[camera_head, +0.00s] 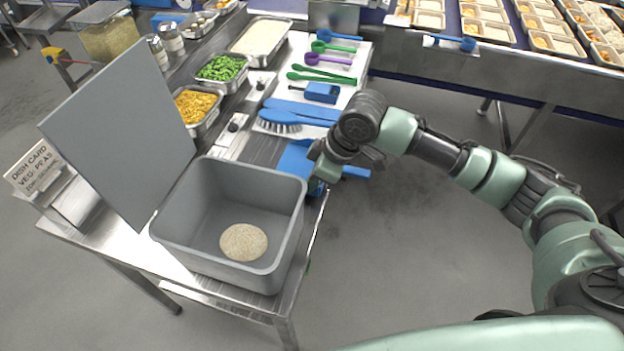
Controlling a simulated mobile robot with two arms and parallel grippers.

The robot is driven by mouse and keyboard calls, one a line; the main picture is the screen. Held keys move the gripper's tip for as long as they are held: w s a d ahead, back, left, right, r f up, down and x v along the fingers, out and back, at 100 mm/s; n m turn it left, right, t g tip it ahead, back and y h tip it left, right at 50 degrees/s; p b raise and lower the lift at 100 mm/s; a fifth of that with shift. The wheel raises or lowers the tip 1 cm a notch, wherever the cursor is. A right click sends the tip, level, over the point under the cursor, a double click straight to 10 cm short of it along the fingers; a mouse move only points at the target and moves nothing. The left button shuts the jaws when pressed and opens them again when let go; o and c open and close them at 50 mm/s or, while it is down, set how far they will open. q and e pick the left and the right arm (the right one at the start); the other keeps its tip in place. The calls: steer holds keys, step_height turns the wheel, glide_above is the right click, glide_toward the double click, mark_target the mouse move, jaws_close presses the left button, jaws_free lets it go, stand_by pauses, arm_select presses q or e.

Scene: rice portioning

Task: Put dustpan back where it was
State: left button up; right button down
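A blue dustpan (293,157) shows at the right edge of the steel table, beside the grey bin. Its blue handle end (355,172) shows to the right of my gripper, past the table edge. My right gripper (318,185) points down over the middle of the dustpan, next to the bin's upper right corner. The wrist hides the fingers, so I cannot tell whether they are closed on the dustpan or whether it rests on the table. My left gripper is not in view.
The open grey bin (190,234) holds a small heap of rice (243,242). A blue brush (280,117) lies behind the dustpan. Food pans (223,70) line the left. Floor right of the table is clear.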

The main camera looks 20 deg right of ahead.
steer(key=shift+f, duration=0.55)
steer(key=c, duration=1.6)
jaws_free()
steer(key=shift+c, duration=0.2)
steer(key=shift+r, duration=0.15)
steer(key=shift+r, duration=0.35)
steer(key=v, duration=1.2)
steer(key=shift+r+b, duration=0.2)
steer(key=shift+b, duration=0.2)
steer(key=shift+a+f, duration=0.1)
